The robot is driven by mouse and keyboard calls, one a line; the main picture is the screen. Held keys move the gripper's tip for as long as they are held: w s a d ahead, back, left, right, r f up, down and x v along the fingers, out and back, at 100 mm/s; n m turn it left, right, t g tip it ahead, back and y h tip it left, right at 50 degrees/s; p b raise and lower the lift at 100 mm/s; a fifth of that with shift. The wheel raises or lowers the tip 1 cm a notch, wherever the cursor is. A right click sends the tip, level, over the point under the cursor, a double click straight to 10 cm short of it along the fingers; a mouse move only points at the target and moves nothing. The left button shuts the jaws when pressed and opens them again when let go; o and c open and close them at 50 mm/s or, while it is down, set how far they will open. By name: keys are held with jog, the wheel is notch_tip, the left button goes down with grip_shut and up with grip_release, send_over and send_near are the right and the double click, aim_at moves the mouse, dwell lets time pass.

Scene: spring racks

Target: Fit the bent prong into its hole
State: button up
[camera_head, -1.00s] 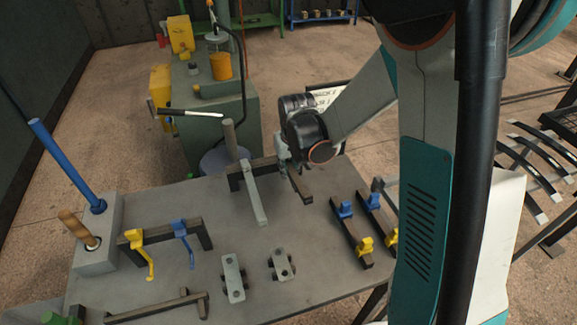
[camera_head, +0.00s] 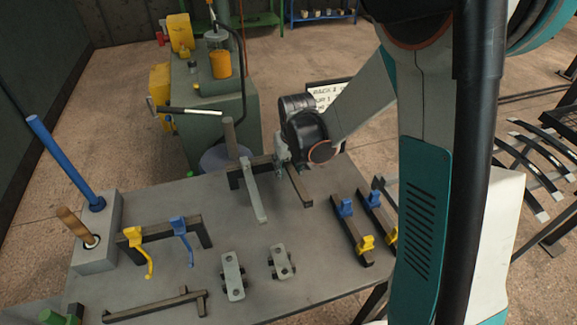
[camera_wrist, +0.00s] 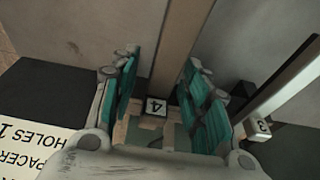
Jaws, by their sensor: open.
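My gripper (camera_wrist: 165,105) is open in the wrist view, its two teal-padded fingers apart. A brown bar (camera_wrist: 182,45) runs up from between the fingers, and a block labelled 4 (camera_wrist: 156,106) shows there too. I see no contact with the pads. In the head view, my gripper (camera_head: 281,152) is at the back of the grey table, over a dark bar (camera_head: 298,186). A rack with an upright post (camera_head: 230,138) and a pale arm (camera_head: 253,192) stands just left of it. I cannot tell which piece is the bent prong, and its hole is not clearly visible.
The grey table (camera_head: 205,277) holds a rack with yellow (camera_head: 134,237) and blue (camera_head: 179,227) bent levers. Dark bars with blue and yellow clamps (camera_head: 352,230) stand at right, and two small grey plates (camera_head: 233,276) at the front. A block labelled 3 (camera_wrist: 258,131) shows at right.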

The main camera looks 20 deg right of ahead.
jog(key=v, duration=1.2)
jog(key=shift+s, duration=0.1)
jog(key=s+r+t, duration=0.2)
jog(key=s+r, duration=0.1)
jog(key=s, duration=0.7)
jog(key=s+r+t, duration=0.2)
jog(key=s+r, duration=0.1)
jog(key=s, duration=0.7)
jog(key=shift+r, duration=0.4)
